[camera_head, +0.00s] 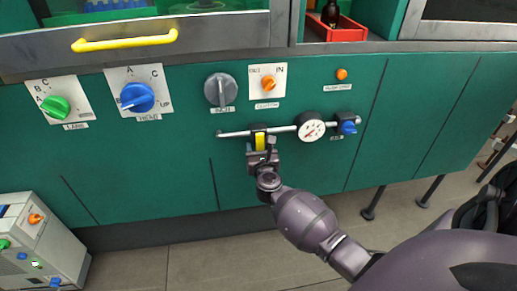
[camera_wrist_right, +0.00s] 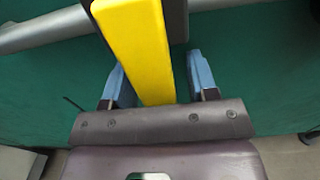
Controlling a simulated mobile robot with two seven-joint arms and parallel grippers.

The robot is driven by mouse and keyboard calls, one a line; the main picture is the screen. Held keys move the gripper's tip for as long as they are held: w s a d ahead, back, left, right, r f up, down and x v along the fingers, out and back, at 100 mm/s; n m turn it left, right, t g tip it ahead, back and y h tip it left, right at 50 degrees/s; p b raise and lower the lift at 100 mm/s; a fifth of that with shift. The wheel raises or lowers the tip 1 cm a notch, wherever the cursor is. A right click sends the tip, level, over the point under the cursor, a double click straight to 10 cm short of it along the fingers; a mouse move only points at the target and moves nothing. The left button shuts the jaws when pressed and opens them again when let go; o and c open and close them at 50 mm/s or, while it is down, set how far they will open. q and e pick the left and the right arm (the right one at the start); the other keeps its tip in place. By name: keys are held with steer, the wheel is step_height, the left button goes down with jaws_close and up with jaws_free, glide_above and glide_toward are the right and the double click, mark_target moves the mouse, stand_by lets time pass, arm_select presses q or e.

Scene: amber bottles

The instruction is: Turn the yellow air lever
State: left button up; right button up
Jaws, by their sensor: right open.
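The yellow air lever (camera_head: 260,141) hangs from a dark fitting on a horizontal metal pipe (camera_head: 234,133) on the front of the green machine. In the right wrist view the lever (camera_wrist_right: 140,45) is a long flat yellow bar, its lower end between my fingers. My right gripper (camera_wrist_right: 160,85) is open, with one blue finger pad on each side of the lever; there is a gap on the right and the left pad is close to it. In the head view my right gripper (camera_head: 261,158) is just below the lever. My left gripper is not in view.
A round gauge (camera_head: 311,128) and a blue knob (camera_head: 348,127) sit on the pipe to the right. Above are a grey knob (camera_head: 220,89), an orange knob (camera_head: 268,83) and a blue dial (camera_head: 137,97). A grey box (camera_head: 45,245) stands lower left.

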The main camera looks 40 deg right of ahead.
steer(key=shift+c, duration=0.4)
jaws_close()
